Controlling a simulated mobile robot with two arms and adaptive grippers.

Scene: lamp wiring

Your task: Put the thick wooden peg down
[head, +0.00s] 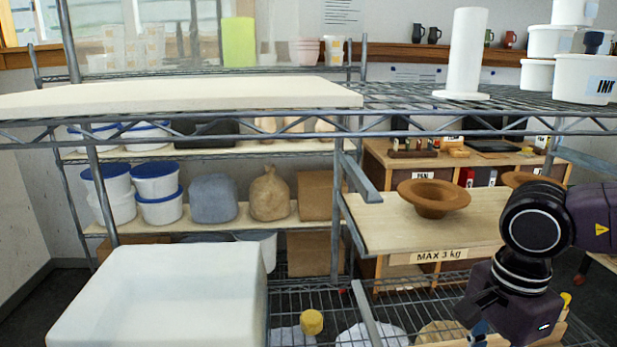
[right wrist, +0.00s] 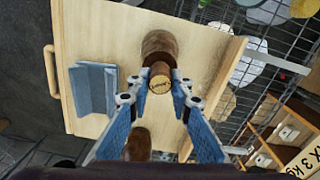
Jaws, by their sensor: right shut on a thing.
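My right gripper (right wrist: 160,88) is shut on the thick wooden peg (right wrist: 161,72), with its blue fingers on either side of the peg's light round end. A wider dark brown part (right wrist: 158,45) shows just beyond that end; I cannot tell whether it is the same piece. Below lies a pale wooden board or drawer (right wrist: 210,62) with a handle; whether the peg touches it is unclear. In the head view my right gripper (head: 478,328) is low at the right edge, and the peg cannot be made out there. My left gripper is not in view.
A grey-blue grooved block (right wrist: 95,88) lies on the board, left of the peg. Another brown piece (right wrist: 138,145) is partly hidden between my fingers. A brown bowl (head: 433,197) stands on a pull-out shelf (head: 385,226) marked MAX 3 kg. Wire shelving surrounds this area.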

